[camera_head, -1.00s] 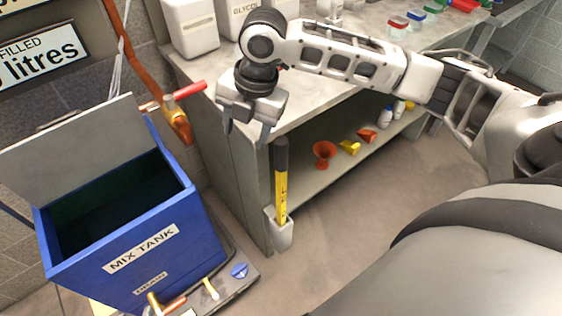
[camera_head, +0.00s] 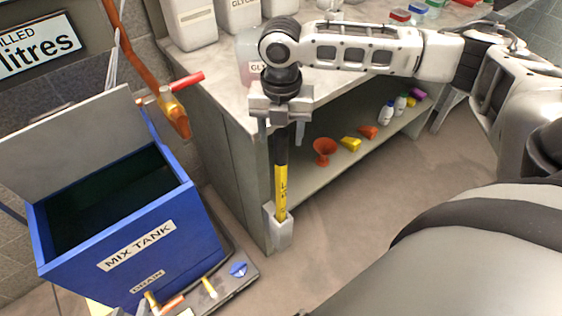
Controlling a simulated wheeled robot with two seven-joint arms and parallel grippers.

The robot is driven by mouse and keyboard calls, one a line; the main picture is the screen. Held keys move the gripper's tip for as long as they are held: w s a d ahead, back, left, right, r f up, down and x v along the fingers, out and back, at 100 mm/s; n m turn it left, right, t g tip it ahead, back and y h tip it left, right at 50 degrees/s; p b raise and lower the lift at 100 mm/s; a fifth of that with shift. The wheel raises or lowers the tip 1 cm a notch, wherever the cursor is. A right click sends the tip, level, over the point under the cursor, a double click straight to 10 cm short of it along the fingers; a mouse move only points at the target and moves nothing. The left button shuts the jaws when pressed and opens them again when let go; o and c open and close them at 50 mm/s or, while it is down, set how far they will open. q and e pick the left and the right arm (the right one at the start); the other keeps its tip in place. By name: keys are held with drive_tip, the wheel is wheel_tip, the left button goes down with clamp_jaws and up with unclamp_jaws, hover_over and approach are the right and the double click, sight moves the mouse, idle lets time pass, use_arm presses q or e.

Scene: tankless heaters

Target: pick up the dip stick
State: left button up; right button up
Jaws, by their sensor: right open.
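The dip stick (camera_head: 281,186) is a yellow stick with dark markings and a black upper handle. It stands upright in a small grey holder (camera_head: 280,229) at the front corner of the workbench. My right gripper (camera_head: 281,137) points down at the top of the dip stick, its two fingers apart on either side of the black handle as seen here. I cannot tell whether the fingers touch it. The very top of the handle is hidden by the gripper. My left gripper is not in view.
A blue mix tank (camera_head: 120,232) with its lid raised stands at the left. The workbench (camera_head: 222,84) carries white jugs (camera_head: 191,20) and small bottles. A red-handled valve (camera_head: 181,84) is near the tank.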

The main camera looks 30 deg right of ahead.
sight(281, 149)
wheel_tip(281, 149, down, 5)
drive_tip(key=shift+f, duration=0.15)
drive_tip(key=c, duration=1)
drive_tip(key=shift+c, duration=0.2)
